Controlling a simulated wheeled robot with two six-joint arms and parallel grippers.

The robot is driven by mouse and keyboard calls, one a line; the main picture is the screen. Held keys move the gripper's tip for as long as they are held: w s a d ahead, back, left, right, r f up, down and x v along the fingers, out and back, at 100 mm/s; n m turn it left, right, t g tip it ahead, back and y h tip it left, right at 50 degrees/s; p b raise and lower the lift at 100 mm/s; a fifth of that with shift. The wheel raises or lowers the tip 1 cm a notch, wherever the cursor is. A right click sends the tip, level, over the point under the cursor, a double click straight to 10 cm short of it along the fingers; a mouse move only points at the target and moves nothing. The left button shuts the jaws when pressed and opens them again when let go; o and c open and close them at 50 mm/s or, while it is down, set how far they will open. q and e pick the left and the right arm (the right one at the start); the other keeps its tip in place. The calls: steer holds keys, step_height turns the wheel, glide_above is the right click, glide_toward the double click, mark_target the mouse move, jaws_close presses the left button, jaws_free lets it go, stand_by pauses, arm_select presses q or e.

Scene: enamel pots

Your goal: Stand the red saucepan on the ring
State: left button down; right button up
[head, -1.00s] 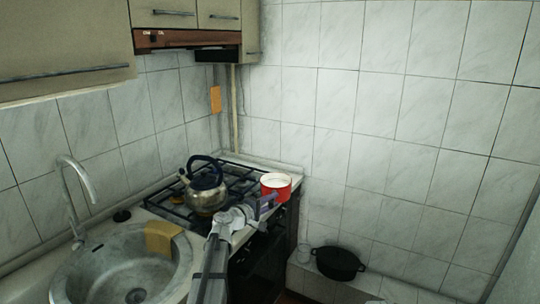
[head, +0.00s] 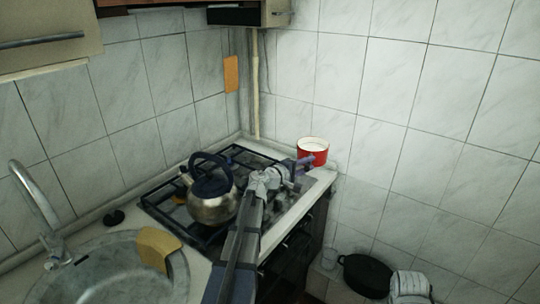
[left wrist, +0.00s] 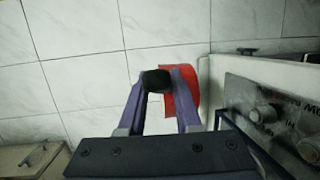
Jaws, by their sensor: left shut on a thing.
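The red saucepan (head: 313,157) is upright with a pale inside, at the back right of the cooker in the head view, in front of the tiled wall. My left gripper (head: 303,163) is shut on its dark handle (left wrist: 156,82). In the left wrist view the purple fingers close on the handle, and part of the red side (left wrist: 183,98) shows behind them. The pan seems held above the hob; its exact height is unclear. The gas hob (head: 254,158) carries dark grates; my left arm hides part of it, and I cannot make out which ring is meant.
A steel kettle (head: 212,205) with a dark handle stands on the hob, left of my arm. A sink (head: 95,280) with a yellow cloth (head: 157,249) is at front left.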

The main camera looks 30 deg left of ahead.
arm_select(q)
steer(key=shift+w+a, duration=0.1)
steer(key=shift+a, duration=0.1)
steer(key=s+a+n+t+y, duration=0.1)
steer(key=s+a+n+y, duration=0.3)
steer(key=a, duration=0.8)
steer(key=s+y, duration=0.2)
steer(key=shift+s+a+n+y, duration=0.3)
steer(key=shift+f+b, duration=0.2)
steer(key=shift+b, duration=0.1)
step_height(320, 180, down, 6)
steer(key=b, duration=0.5)
steer(key=shift+r+b, duration=0.2)
steer(key=shift+b, duration=0.1)
steer(key=shift+f+b, duration=0.6)
steer(key=c, duration=0.5)
jaws_free()
